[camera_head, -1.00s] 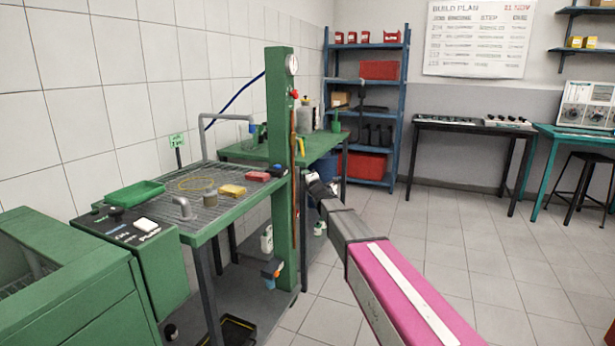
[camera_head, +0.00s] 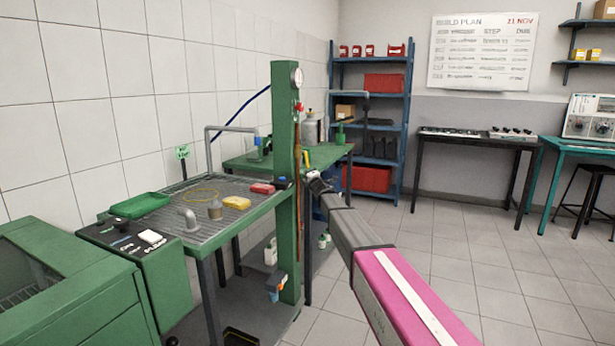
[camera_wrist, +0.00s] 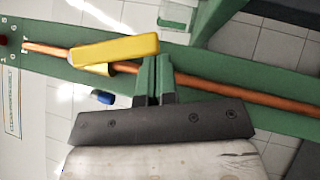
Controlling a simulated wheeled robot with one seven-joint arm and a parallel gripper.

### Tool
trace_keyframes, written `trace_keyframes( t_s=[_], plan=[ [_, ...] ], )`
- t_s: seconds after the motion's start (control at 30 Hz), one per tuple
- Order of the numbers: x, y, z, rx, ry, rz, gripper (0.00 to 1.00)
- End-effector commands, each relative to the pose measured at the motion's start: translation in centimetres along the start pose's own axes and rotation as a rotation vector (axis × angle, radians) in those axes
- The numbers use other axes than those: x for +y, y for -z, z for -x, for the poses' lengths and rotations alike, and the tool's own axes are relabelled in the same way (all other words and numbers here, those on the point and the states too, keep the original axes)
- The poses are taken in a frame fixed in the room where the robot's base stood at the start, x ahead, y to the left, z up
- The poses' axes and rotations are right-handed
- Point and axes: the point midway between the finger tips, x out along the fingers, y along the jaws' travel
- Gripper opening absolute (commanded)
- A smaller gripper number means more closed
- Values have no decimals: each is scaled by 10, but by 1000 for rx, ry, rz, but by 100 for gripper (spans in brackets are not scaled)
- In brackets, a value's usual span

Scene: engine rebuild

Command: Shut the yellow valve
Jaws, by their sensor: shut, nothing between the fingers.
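The yellow valve (camera_wrist: 115,51) is a lever handle on a copper pipe (camera_wrist: 230,88) that runs along a green post. In the wrist view the handle lies nearly along the pipe, at a slight angle. In the head view the yellow valve (camera_head: 307,157) is a small strip beside the post. My gripper (camera_wrist: 154,62) is shut and empty, with its green fingertips close to the handle's right end in the wrist view. I cannot tell whether they touch it. In the head view my gripper (camera_head: 312,177) is small beside the post, and its fingertips are hard to make out.
The green post (camera_head: 285,220) bears a gauge (camera_head: 297,76) and a red fitting (camera_head: 299,107). A wash table (camera_head: 220,232) with a green tray (camera_head: 140,205) stands to its left. A green bench (camera_head: 325,154) stands behind.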

Motion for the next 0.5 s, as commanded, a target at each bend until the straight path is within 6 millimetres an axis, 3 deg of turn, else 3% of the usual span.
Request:
trace_keyframes(
  t_s=[0.5],
  plan=[
    [-3, -5, -5, 0, -49, 47, 0]
  ],
)
